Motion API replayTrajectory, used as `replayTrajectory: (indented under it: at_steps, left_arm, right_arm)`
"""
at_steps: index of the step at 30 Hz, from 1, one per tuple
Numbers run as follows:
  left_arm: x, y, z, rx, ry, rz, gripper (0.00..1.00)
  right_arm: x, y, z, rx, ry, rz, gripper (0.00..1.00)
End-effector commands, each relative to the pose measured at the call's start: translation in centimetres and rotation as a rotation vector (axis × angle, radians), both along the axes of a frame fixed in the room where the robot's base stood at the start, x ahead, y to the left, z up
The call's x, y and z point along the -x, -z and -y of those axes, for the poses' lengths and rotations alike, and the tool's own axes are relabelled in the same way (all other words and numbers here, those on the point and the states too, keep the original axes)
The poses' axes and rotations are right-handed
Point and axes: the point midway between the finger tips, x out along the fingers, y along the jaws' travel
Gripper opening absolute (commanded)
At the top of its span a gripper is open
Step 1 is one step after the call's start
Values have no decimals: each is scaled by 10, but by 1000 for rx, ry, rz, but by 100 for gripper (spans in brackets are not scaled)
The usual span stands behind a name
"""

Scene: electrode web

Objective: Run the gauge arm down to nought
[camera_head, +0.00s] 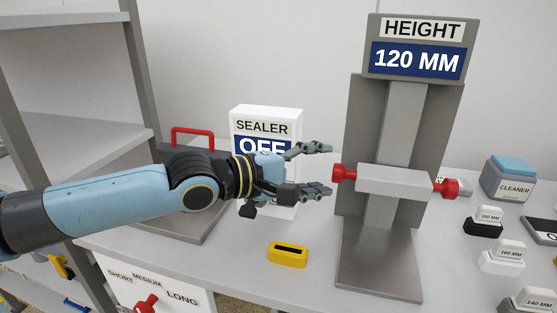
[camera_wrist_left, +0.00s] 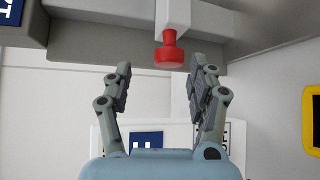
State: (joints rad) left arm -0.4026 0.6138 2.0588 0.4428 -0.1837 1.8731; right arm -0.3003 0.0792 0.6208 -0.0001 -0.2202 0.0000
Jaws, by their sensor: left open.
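The height gauge stands at the right of centre, a grey upright (camera_head: 350,130) on a flat base (camera_head: 380,270). Its display (camera_head: 417,61) reads HEIGHT 120 MM. The gauge arm (camera_head: 395,180) is a light grey crossbar partway up the column, with a red knob (camera_head: 338,173) at its left end and another red knob (camera_head: 449,188) at its right end. My left gripper (camera_head: 325,169) is open just left of the left knob. In the left wrist view the red knob (camera_wrist_left: 169,52) sits ahead, between the lines of the open fingers (camera_wrist_left: 163,75). My right gripper is not in view.
A white box marked SEALER OFF (camera_head: 265,125) stands behind my left gripper. Several labelled blocks (camera_head: 501,257) and a cleaner box (camera_head: 509,182) are at the right. Grey shelving (camera_head: 75,140) is at the left.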

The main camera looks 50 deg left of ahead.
Motion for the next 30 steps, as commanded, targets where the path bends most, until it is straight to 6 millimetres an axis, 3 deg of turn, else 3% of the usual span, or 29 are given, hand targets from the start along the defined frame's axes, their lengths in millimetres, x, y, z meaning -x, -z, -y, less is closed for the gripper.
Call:
replayTrajectory:
  at_steps: [12, 30]
  left_arm:
    - [28, -8, -7, 0, -1, -2, 58]
    - [70, -15, -18, 0, 0, -2, 58]
  right_arm:
    - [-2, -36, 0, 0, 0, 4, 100]
    - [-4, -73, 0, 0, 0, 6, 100]
